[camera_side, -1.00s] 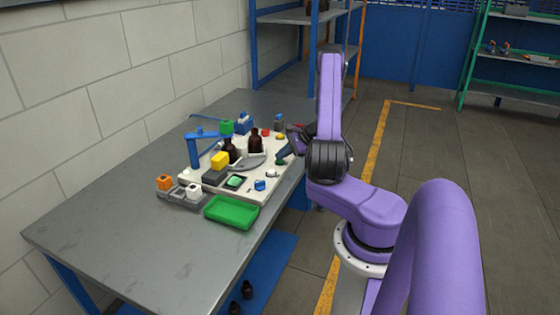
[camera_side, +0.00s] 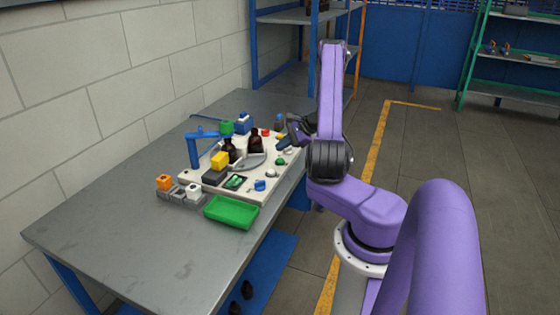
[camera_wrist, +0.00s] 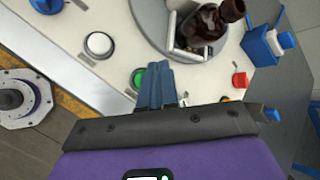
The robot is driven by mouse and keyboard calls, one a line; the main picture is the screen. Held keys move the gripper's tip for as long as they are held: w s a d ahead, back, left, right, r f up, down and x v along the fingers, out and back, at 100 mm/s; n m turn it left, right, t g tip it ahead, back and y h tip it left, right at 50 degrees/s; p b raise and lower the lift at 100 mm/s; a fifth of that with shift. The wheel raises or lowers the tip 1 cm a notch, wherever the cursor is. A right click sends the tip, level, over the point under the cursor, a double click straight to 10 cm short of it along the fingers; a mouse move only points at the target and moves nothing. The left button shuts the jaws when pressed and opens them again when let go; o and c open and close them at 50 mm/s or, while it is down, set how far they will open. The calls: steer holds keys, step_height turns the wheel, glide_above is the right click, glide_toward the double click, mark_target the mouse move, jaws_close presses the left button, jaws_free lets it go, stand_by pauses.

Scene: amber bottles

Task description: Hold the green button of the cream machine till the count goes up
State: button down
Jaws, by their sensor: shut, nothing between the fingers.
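The cream machine (camera_side: 213,193) stands on the table with dark bottles on its grey round plate. Its green button (camera_wrist: 138,79) shows in the wrist view just left of my fingers, partly hidden by them. It looks small in the side view (camera_side: 280,161). My gripper (camera_wrist: 159,67) is shut and empty, its blue fingers together. In the side view my gripper (camera_side: 283,141) is over the machine's right edge, beyond the button and apparently raised clear of it. A small dark screen (camera_side: 236,182) with green marks is on the machine's front; its count is too small to read.
A white button (camera_wrist: 98,44) and a red button (camera_wrist: 240,80) are near the green one. An amber bottle (camera_wrist: 208,22) stands near my fingers. A blue post with an arm (camera_side: 193,150) rises at the left. A green tray (camera_side: 231,211) lies in front. The near table is clear.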

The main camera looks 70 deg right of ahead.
steer(key=shift+r, duration=1.4)
